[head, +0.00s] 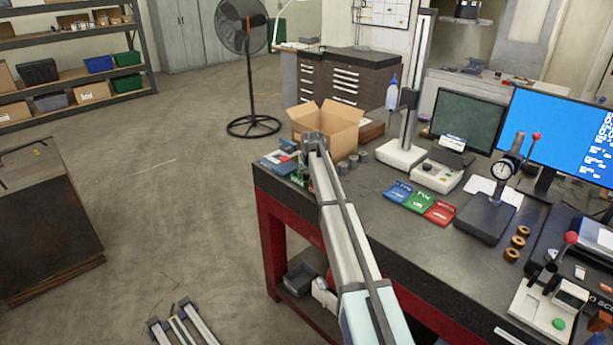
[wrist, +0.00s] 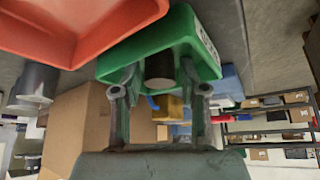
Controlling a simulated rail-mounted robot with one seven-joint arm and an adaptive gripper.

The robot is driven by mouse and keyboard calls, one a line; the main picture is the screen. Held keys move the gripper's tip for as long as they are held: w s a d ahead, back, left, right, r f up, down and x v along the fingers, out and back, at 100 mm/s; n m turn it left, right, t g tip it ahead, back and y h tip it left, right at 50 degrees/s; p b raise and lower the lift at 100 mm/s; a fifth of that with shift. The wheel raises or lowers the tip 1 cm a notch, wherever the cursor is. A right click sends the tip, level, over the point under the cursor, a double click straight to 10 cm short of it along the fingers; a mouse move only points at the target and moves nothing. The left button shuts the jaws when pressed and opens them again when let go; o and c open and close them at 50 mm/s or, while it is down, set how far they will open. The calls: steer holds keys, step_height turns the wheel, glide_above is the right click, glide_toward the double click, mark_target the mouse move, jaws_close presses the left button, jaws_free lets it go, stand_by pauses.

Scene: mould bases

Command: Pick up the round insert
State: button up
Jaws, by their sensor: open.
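The wrist view shows the scene upside down. My gripper (wrist: 160,91) is open, with one finger on each side of a dark round insert (wrist: 160,68). The insert is at a green tray (wrist: 205,45) and partly covered by the tray's near wall; I cannot tell whether the fingers touch it. Another grey cylinder (wrist: 37,82) stands apart at the left in the wrist view. In the head view, several grey cylinders, one of them at the front (head: 342,168), stand on the dark bench (head: 390,215) beside the cardboard box. My gripper is mostly hidden behind my arm there.
A red tray (wrist: 75,25) lies close beside the green one in the wrist view. An open cardboard box (head: 328,130) stands just behind. A height gauge (head: 402,152), coloured booklets (head: 422,200) and a dial stand (head: 485,215) occupy the bench to the right.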

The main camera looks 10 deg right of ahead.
jaws_close()
steer(key=shift+r, duration=0.15)
